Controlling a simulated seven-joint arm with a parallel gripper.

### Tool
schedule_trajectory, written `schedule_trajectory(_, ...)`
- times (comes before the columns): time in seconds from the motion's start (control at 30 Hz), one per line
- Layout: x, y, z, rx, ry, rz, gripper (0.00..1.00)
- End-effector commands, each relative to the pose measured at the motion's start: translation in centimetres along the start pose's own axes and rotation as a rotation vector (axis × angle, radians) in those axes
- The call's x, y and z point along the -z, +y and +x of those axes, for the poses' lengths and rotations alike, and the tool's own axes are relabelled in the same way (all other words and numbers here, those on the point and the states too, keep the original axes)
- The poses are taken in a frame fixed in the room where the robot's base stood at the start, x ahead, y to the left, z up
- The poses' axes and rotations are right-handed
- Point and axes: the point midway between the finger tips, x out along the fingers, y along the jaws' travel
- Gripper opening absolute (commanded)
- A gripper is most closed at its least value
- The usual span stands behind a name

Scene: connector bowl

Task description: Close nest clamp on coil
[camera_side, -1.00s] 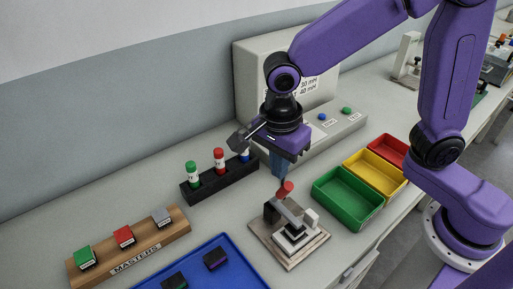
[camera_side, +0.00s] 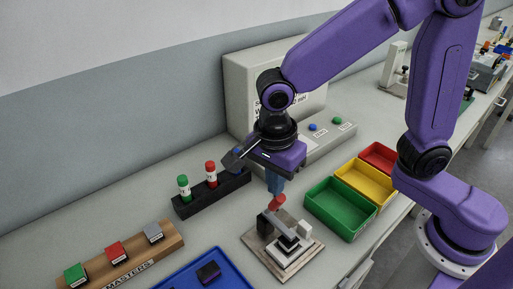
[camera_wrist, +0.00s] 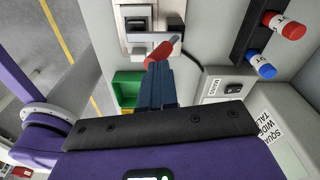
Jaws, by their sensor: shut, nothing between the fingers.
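The nest (camera_side: 284,262) is a light stepped block on a square base plate. A toggle clamp on it has a grey lever (camera_side: 279,222) ending in a red grip (camera_side: 277,202). The lever stands tilted up. A small dark part (camera_side: 289,241), perhaps the coil, sits in the nest, partly hidden by the lever. My gripper (camera_side: 275,191) is shut and empty, pointing down with its fingertips at the red grip. In the wrist view the fingertips (camera_wrist: 155,66) overlap the end of the red grip (camera_wrist: 163,51); whether they touch cannot be told.
Green (camera_side: 340,209), yellow (camera_side: 364,184) and red bins stand right of the nest. A black rack (camera_side: 212,194) with coloured-capped cylinders is behind left. A blue tray (camera_side: 222,258) and a wooden masters block (camera_side: 125,257) lie left. A meter box (camera_side: 250,85) stands behind.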

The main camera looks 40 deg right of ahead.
Motion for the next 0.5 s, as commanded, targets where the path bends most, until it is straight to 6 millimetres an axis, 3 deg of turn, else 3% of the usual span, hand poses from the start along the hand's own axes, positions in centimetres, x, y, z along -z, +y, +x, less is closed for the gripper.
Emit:
schedule_trajectory(0.2, 0.1, -3.2, -2.1, 0.012, -0.007, 0.007, 0.0)
schedule_trajectory(0.5, -0.2, -1.8, -8.2, 0.018, -0.01, 0.003, 0.0)
